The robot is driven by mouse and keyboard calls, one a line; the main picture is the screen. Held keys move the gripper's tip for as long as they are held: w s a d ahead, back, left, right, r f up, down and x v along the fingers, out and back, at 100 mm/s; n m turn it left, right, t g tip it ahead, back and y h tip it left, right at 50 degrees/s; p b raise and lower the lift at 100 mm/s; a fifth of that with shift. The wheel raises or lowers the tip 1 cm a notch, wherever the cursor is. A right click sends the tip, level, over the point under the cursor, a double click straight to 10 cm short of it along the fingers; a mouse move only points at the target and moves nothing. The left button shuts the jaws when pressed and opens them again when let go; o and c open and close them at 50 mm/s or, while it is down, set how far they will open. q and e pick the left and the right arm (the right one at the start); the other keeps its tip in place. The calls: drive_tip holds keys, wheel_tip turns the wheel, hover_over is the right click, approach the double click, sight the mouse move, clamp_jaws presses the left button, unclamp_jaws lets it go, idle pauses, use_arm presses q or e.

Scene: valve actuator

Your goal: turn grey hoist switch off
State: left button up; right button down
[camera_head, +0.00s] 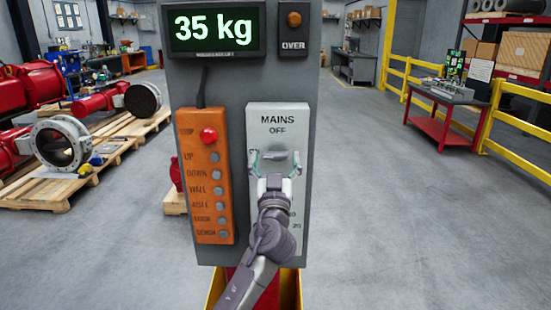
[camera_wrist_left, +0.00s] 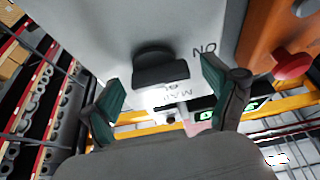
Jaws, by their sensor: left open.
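The grey mains switch box (camera_head: 262,118) is on the post, with "MAINS" and "OFF" printed near its top. Its dark knob (camera_wrist_left: 160,68) shows in the left wrist view as a bar lying roughly crosswise, with "ON" beside its right end and "OFF" below it in that picture. In the head view my gripper partly hides the knob. My left gripper (camera_head: 275,161) is open in front of the box. In the left wrist view its two fingers (camera_wrist_left: 162,80) stand on either side of the knob, apart from it. My right gripper is not in view.
Left of the switch box is an orange button box (camera_head: 204,178) with a red button (camera_head: 209,136) and several grey buttons. Above is a weight display (camera_head: 213,31) reading 35 kg, with an "OVER" lamp box (camera_head: 293,30) to its right. Floor right of the post is clear.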

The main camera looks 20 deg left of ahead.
use_arm(q)
drive_tip(key=c, duration=1.1)
drive_tip(key=shift+c, duration=0.2)
drive_tip(key=shift+m, duration=0.5)
drive_tip(key=m+h+p, duration=0.1)
drive_tip(key=m, duration=0.1)
drive_tip(key=m+h+p, duration=0.1)
drive_tip(key=m, duration=0.1)
drive_tip(key=shift+r+h, duration=0.2)
drive_tip(key=shift+h, duration=0.2)
drive_tip(key=m+h+p, duration=0.1)
drive_tip(key=m+p, duration=0.2)
drive_tip(key=m+h+p, duration=0.2)
drive_tip(key=m+p, duration=0.2)
drive_tip(key=m+g+h+p, duration=0.1)
drive_tip(key=m+p, duration=0.2)
drive_tip(key=shift+a+r+m, duration=0.15)
drive_tip(key=shift+r+m, duration=0.25)
drive_tip(key=m+g+h+p, duration=0.1)
drive_tip(key=m+p, duration=0.1)
drive_tip(key=shift+f+m, duration=0.1)
drive_tip(key=shift+m, duration=0.3)
drive_tip(key=shift+f+m+g, duration=0.15)
drive_tip(key=shift+m+g, duration=0.55)
drive_tip(key=shift+m, duration=0.8)
